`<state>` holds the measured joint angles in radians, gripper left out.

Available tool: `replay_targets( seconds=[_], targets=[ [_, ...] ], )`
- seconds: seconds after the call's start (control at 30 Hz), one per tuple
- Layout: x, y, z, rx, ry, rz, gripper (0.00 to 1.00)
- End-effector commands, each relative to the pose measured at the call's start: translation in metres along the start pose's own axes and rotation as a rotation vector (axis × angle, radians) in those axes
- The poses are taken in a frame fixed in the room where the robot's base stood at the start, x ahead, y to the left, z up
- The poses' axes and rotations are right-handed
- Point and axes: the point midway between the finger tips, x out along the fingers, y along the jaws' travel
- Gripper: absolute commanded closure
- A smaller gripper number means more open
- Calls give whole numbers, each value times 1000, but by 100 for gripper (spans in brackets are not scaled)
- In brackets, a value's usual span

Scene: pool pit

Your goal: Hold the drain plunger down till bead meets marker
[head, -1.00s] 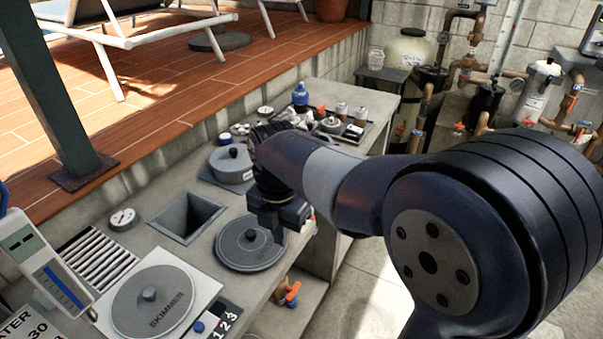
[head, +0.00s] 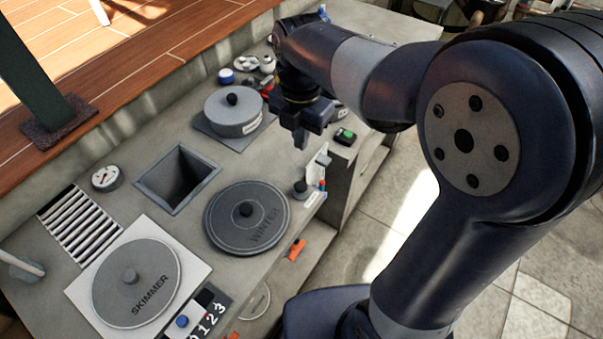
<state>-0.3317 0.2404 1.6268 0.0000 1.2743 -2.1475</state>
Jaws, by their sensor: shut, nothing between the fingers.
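A small grey cylinder with a dark rounded top (head: 300,188), likely the drain plunger, stands near the bench's right edge. Beside it is a pale upright plate (head: 317,165) with small red and blue parts (head: 322,184). A bead and a marker are too small to tell apart there. My gripper (head: 300,140) is shut and empty, pointing down. In the picture it is above the grey cylinder and apart from it. It hides part of the bench behind it.
The round WINTER lid (head: 235,222) lies left of the cylinder. A square open pit (head: 178,180), a grey lidded pot (head: 235,110) and the SKIMMER lid (head: 135,285) are farther left. A green button box (head: 345,136) stands right of my gripper.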

Motion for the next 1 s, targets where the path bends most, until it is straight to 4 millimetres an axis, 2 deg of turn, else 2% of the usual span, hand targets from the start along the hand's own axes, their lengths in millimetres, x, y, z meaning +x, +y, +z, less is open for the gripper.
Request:
replay_targets(
  seconds=[0.17, 0.27, 0.7, 0.83, 1.0],
  targets=[
    [4, 0, 0, 0, 1, -2, 100],
    [15, 0, 0, 0, 2, -4, 100],
    [105, -1, -1, 0, 4, -6, 100],
    [123, -1, 0, 0, 2, -4, 100],
    [136, 0, 0, 0, 1, -2, 100]
  ],
)
